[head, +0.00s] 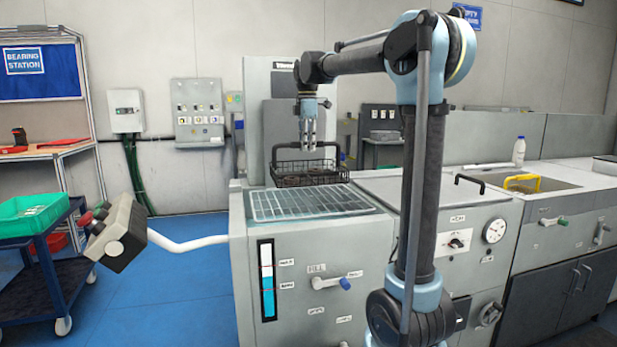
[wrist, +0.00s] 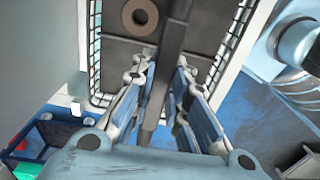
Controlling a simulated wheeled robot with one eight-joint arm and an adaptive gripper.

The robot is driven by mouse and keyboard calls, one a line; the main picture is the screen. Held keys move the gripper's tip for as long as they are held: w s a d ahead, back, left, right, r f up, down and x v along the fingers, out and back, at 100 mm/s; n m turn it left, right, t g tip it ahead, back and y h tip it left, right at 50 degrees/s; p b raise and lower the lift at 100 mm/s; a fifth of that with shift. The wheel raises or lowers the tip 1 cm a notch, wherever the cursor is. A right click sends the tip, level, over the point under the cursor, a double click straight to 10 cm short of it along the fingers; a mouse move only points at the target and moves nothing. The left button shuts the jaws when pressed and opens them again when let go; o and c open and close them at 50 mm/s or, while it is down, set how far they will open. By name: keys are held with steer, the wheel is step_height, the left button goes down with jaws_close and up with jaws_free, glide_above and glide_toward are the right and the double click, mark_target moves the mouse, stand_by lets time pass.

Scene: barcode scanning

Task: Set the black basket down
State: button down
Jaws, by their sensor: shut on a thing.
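The black wire basket (head: 312,179) with its tall handle hangs upright below my gripper (head: 308,146) in the head view. It is over or at the back part of the metal grate (head: 310,203) on the grey machine; I cannot tell whether it touches. In the wrist view my gripper (wrist: 165,75) is shut on the dark handle bar of the basket (wrist: 115,60). A brown ring (wrist: 140,17) lies inside the basket there. The head view shows the basket's contents only dimly.
A closed grey lid with a black handle (head: 471,183) is right of the grate. Further right are a sink with a yellow-handled item (head: 522,183) and a white bottle (head: 519,151). A blue cart with a green bin (head: 32,213) stands at the left, near a grey box-shaped device (head: 118,232).

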steer(key=shift+f, duration=3.8)
steer(key=c, duration=1.6)
jaws_free()
steer(key=shift+o, duration=0.2)
step_height(320, 180, up, 12)
steer(key=shift+r, duration=0.1)
